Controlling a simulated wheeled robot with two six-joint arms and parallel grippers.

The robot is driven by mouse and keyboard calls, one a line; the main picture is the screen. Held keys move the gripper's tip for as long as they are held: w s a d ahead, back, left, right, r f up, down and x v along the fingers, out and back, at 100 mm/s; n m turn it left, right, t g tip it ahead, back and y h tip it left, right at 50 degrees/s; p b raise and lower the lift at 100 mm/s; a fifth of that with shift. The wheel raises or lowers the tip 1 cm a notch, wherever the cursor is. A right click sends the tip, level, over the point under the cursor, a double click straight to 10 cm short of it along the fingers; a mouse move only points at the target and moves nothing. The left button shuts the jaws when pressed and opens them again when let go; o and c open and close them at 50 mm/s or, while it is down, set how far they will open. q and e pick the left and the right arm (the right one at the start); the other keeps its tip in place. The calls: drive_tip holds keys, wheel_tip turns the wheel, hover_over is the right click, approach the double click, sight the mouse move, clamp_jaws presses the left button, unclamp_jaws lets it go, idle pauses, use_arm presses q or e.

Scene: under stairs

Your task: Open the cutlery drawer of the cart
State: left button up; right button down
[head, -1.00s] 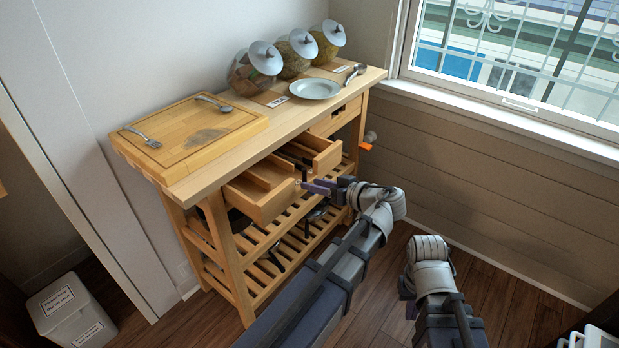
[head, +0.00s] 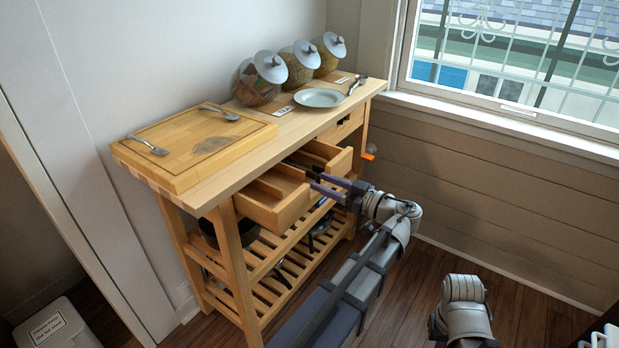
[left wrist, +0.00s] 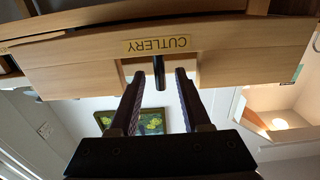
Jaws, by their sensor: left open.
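The wooden cart stands against the wall in the head view. Its left drawer (head: 285,213) and middle drawer (head: 337,164) are both partly pulled out. The left wrist view shows, upside down, a wooden drawer front (left wrist: 80,62) labelled CUTLERY, with a cut-out in its edge. The head view does not show this label. My left gripper (head: 312,178) is open at the drawer fronts, fingers pointing at the cart. In the left wrist view its fingers (left wrist: 157,76) flank a dark rod at the cut-out, without visibly gripping it. My right gripper's fingers cannot be made out.
A third drawer (head: 342,126) at the right end is shut. On the cart top are a cutting board (head: 180,160) with cutlery, a plate (head: 319,98) and several lidded jars (head: 300,62). Slatted shelves below hold pans. A bin (head: 57,325) stands lower left.

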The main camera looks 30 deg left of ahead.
use_arm(q)
drive_tip(key=shift+w+a, duration=0.15)
drive_tip(key=shift+a, duration=1.2)
drive_tip(key=shift+w+a, duration=0.1)
drive_tip(key=shift+a, duration=1.2)
clamp_jaws()
